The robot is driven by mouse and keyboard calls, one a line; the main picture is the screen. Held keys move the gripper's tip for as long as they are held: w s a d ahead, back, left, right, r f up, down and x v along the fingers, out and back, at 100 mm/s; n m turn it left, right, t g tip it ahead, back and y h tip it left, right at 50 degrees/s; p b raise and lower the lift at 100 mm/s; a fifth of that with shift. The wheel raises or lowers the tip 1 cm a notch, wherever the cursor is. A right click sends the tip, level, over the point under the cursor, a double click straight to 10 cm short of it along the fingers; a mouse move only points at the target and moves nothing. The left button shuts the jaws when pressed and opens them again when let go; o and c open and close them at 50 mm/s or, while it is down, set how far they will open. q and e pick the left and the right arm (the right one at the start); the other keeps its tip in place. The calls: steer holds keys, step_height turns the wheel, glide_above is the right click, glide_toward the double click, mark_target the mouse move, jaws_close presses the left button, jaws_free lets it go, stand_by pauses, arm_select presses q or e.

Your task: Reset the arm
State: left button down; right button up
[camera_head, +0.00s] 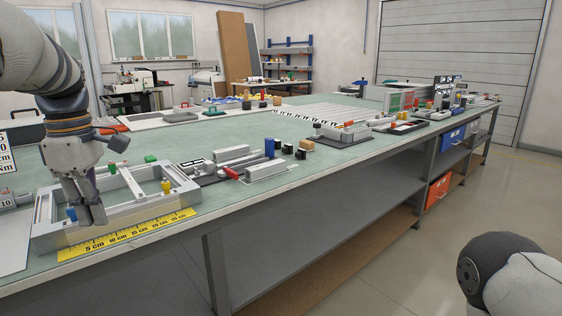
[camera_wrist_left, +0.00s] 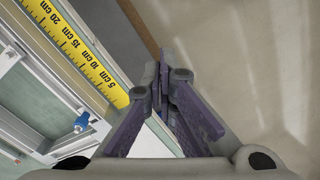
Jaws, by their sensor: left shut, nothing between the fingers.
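My left arm comes in from the upper left in the head view. Its gripper (camera_head: 92,218) points down in front of the left part of a grey metal frame (camera_head: 150,205) on the green-topped workbench (camera_head: 330,158). In the left wrist view the fingers (camera_wrist_left: 163,90) are drawn together with nothing between them, beside the yellow ruler strip (camera_wrist_left: 75,45) and the bench's edge, with floor beyond. My right gripper is out of view; only a rounded part of my own body shows at the lower right of the head view.
The yellow ruler (camera_head: 130,235) lies along the bench's front edge. A blue knob (camera_wrist_left: 82,122) and a yellow knob (camera_head: 166,186) sit on the frame. Grey clamp parts (camera_head: 265,169) stand right of it. An orange bin (camera_head: 438,191) is on the lower shelf. The floor at right is clear.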

arm_select(q)
steer(key=s+a+f+m+g+y, duration=0.1)
steer(key=s+f+m, duration=0.4)
steer(key=f, duration=1)
steer(key=s+a+f+m+g+y, duration=0.15)
steer(key=s+f, duration=0.55)
steer(key=f, duration=0.8)
steer(key=s+d+f+m, duration=0.3)
steer(key=s+f+m, duration=0.4)
steer(key=s, duration=0.5)
steer(key=s+d+m+h, duration=0.1)
steer(key=s+d+m, duration=0.2)
steer(key=s, duration=0.5)
steer(key=s+d+f+m+h, duration=0.1)
steer(key=s+d+m, duration=0.2)
steer(key=s+d, duration=0.3)
steer(key=shift+s+f+h, duration=0.15)
steer(key=shift+s+h, duration=0.2)
steer(key=shift+s, duration=0.5)
steer(key=shift+t, duration=0.25)
